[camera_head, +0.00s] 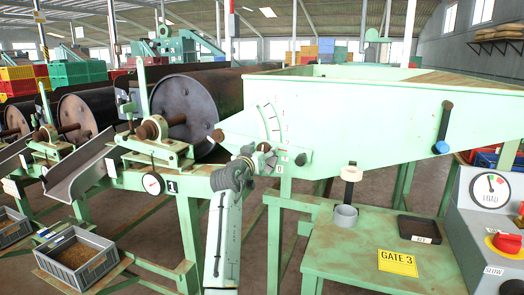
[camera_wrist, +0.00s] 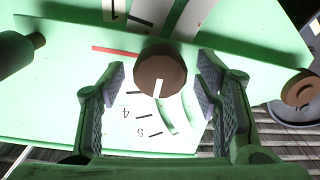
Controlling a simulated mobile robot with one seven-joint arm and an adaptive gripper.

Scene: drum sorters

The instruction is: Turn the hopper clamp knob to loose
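In the wrist view, a round brown knob (camera_wrist: 160,68) with a white pointer line sits on a light green plate. Its pointer aims downward in the picture, slightly left. My gripper (camera_wrist: 161,80) is open, with one grey pad on each side of the knob and visible gaps. I cannot tell its exact depth relative to the knob. In the head view, what looks like the same knob (camera_head: 264,147) is below the scale on the hopper's (camera_head: 350,110) left end. My gripper (camera_head: 243,166) is close in front of it and partly hides that area. No loose marking is readable.
The wrist view shows a numbered white scale (camera_wrist: 140,125), a dark cylinder (camera_wrist: 20,52) at left and a brown round part (camera_wrist: 301,88) at right. A control box (camera_head: 490,220) stands right.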

